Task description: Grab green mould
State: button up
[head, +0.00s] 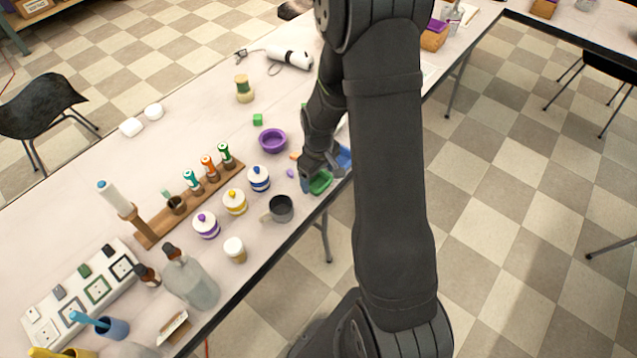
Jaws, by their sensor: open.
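The green mould (321,182) is a small shallow dish near the front edge of the table, partly covered by my arm. My gripper (308,181) is open and low over the table, right at the left side of the green mould. I cannot tell whether its fingers touch the mould or stand around it. A blue mould (344,158) lies just behind the green one, and my arm hides part of it.
A dark grey mug (281,208), lidded jars (259,178) and a purple bowl (272,140) stand left of my gripper. A wooden rack (190,200) holds several droppers farther left. The table's back middle is mostly clear.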

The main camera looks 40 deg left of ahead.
jog(key=shift+f, duration=0.95)
jog(key=c, duration=0.8)
jog(key=shift+r, duration=0.1)
